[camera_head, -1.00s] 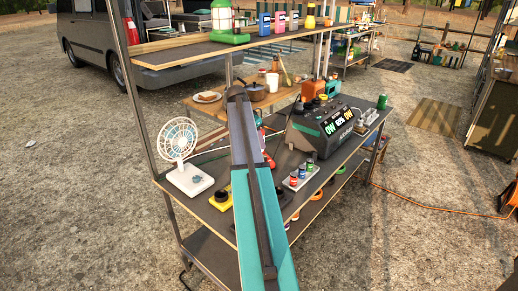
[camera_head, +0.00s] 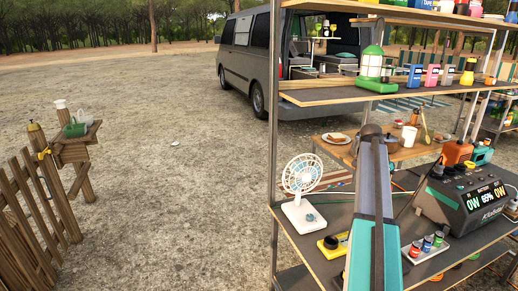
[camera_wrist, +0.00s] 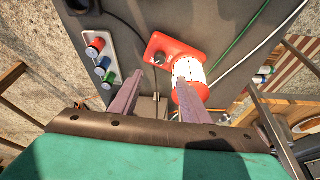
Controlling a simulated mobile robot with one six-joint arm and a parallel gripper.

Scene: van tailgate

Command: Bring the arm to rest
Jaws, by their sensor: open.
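My arm reaches out over the grey shelf (camera_head: 318,235) of a rack in the head view, and it hides my gripper there. In the wrist view my gripper (camera_wrist: 160,78) is open, with its two fingers spread and nothing seen between them. A red-and-white object (camera_wrist: 190,70) with a black knob is on the grey surface beyond the fingertips. The right finger overlaps its white part in the picture. I cannot tell whether they touch.
A white fan (camera_head: 302,190) stands left of my arm. An upper shelf (camera_head: 330,95) holds a green lantern (camera_head: 374,72).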

